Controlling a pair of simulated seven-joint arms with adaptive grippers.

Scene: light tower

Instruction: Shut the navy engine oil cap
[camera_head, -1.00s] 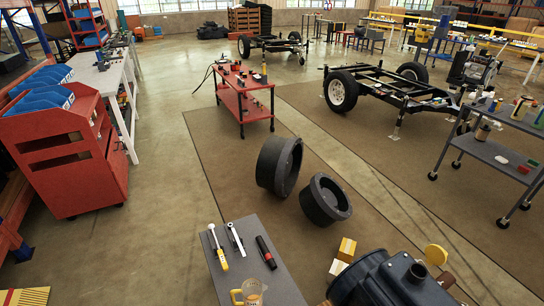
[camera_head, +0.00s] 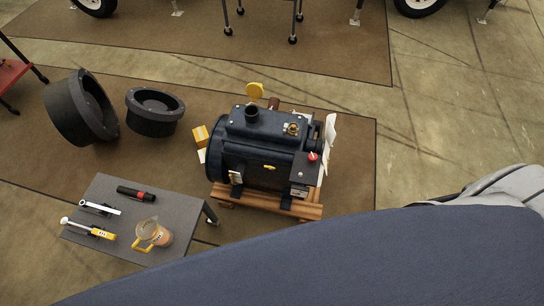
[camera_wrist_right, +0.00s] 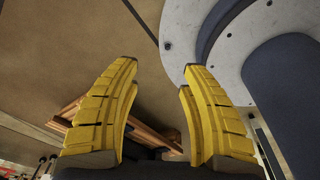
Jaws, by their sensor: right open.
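The navy engine (camera_head: 262,150) rests on a wooden stand (camera_head: 270,202) near the middle of the head view. The cap looks tipped up, apart from the neck's mouth. My right gripper (camera_wrist_right: 158,88) shows only in the right wrist view. Its yellow fingers are wide apart with nothing between them. The cap is not seen in that view. My left gripper is in neither view.
Small yellow boxes (camera_head: 201,136) lie beside the engine. Two large black round parts (camera_head: 155,111) stand on the brown mat. Floor right of the engine is clear.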

